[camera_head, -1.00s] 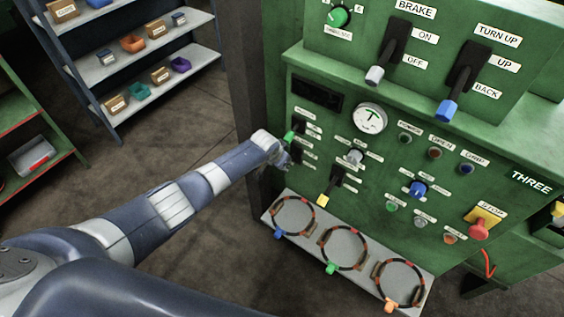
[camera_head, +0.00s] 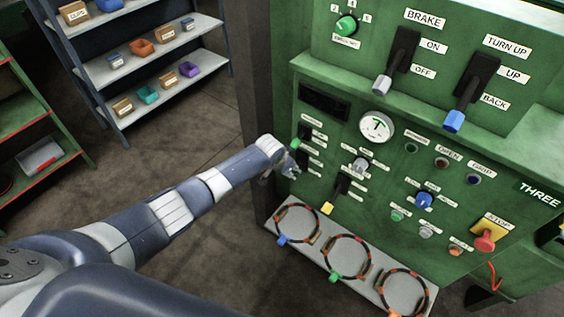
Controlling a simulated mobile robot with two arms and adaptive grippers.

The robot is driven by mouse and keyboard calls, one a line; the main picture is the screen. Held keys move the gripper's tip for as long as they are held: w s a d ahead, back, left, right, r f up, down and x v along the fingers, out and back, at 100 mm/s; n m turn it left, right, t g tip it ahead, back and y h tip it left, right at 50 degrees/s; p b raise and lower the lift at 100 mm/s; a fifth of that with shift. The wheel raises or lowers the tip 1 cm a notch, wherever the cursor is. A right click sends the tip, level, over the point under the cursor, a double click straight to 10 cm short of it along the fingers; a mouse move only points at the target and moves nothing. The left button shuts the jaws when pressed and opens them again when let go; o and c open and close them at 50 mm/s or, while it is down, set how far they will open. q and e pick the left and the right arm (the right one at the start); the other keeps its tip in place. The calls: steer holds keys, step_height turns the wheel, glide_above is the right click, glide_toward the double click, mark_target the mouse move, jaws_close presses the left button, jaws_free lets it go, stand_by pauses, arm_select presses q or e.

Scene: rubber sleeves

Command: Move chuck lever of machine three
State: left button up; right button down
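Machine three is a green panel (camera_head: 480,237) marked THREE. On its left side is a small lever with a green tip (camera_head: 295,144). Right of it and lower is a lever with a yellow tip (camera_head: 328,208). The small labels by these levers are too blurred to read, so I cannot tell which one is marked chuck. My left gripper (camera_head: 291,169) is just below the green tip, close to the panel. Its fingers are small and partly hidden, so I cannot tell if it touches the lever or is open. My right gripper is not in view.
Large brake (camera_head: 397,62) and turn-up (camera_head: 469,90) levers sit above. A gauge (camera_head: 377,127), knobs and a red stop button (camera_head: 485,240) are right. A grey ledge (camera_head: 318,250) with several rings juts out below. Shelves (camera_head: 150,60) stand at left; floor between is free.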

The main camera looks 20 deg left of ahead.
arm_select(q)
steer(key=v, duration=1)
steer(key=shift+s+r, duration=0.15)
steer(key=shift+r, duration=0.25)
steer(key=shift+a, duration=0.1)
